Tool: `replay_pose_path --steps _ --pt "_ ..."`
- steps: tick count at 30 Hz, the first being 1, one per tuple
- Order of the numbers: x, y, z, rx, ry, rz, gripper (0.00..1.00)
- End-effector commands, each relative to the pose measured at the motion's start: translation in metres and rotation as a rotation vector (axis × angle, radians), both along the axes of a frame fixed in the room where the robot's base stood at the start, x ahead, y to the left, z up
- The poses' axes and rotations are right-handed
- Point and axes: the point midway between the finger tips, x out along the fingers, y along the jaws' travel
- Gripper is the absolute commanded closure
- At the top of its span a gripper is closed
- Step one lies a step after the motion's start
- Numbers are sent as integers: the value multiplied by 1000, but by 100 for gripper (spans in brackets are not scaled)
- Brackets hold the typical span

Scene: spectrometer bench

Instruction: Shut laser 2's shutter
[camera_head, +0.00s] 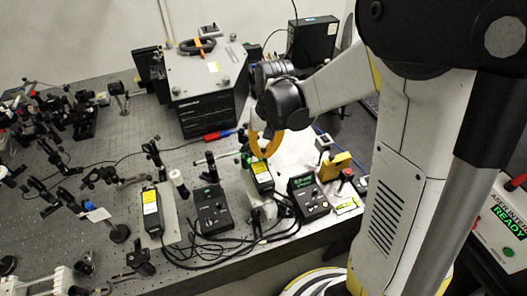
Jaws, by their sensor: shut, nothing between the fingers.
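My gripper (264,156), with yellow fingers, points down at the end of my arm, and its fingertips are together and empty. It hangs over the back end of a laser head (262,178) with a yellow label; whether it touches cannot be told. A second, similar laser head (152,212) stands to the left on a light plate. Beside the heads are two black controllers, one in the middle (212,210) and one with a green display (307,195). The laser numbers are too small to read. The shutter cannot be made out, and my fingers partly cover the area behind the nearer head.
The perforated optical bench (75,190) carries many mounts and posts on the left. A grey spectrometer box (205,85) stands behind. A yellow block (335,165) and a red-topped button box (346,177) sit right of the controllers. Black cables (235,240) loop along the front.

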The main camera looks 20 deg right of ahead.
Motion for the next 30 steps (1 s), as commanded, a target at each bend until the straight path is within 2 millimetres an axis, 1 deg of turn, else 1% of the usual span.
replay_pose_path --steps 1,6,14,17,18,26,30 --pt "0 4 0 -32 -1 5 100" --pt "1 6 1 -113 -2 3 100" --pt "1 5 1 -118 -3 1 100" --pt "1 6 1 -118 -3 1 72" --pt "1 6 1 -118 -3 1 64" --pt "1 5 1 -118 -2 2 64" --pt "0 6 10 -118 -2 2 64"
